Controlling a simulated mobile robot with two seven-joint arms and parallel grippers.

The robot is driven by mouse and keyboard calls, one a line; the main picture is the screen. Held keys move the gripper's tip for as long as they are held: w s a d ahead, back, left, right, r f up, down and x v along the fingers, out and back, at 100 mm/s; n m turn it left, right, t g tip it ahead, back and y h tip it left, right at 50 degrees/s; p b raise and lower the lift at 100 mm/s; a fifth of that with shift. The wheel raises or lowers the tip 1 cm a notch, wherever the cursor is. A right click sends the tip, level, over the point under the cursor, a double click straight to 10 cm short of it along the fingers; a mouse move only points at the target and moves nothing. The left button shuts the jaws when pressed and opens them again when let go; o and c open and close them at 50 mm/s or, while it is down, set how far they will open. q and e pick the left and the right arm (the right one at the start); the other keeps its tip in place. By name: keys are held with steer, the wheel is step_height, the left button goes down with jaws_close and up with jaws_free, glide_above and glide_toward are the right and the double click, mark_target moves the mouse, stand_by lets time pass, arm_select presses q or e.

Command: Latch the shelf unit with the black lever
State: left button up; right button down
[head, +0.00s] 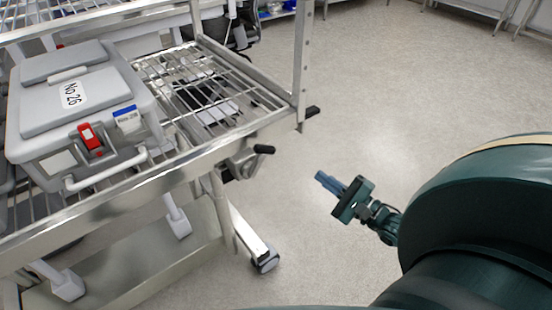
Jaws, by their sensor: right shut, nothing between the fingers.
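The shelf unit (185,157) is a metal wire-shelf rack at the left of the head view. The black lever (264,149) sits on a metal bracket under the front right part of its shelf rail, its black tip pointing right. My right gripper (326,181) is shut and empty, in the open air to the right of the lever and a little lower in the picture, apart from it. Its blue fingers point left toward the unit. My left gripper is not in view.
A grey lidded box (75,100) marked No 26, with a red latch, stands on the shelf. Another black handle end (312,111) sticks out by the right post (303,60). A caster (265,262) stands on the floor below. The floor (400,80) to the right is clear.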

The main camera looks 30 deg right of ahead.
mark_target(257, 160)
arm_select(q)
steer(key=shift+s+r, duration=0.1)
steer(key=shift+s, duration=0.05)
arm_select(e)
steer(key=shift+s+r, duration=0.1)
arm_select(q)
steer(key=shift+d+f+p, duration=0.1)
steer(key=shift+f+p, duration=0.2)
steer(key=shift+p, duration=0.1)
arm_select(e)
steer(key=w+a+r, duration=0.3)
steer(key=w+a, duration=0.3)
steer(key=w, duration=0.3)
steer(key=shift+w+r, duration=0.15)
steer(key=shift+r, duration=0.15)
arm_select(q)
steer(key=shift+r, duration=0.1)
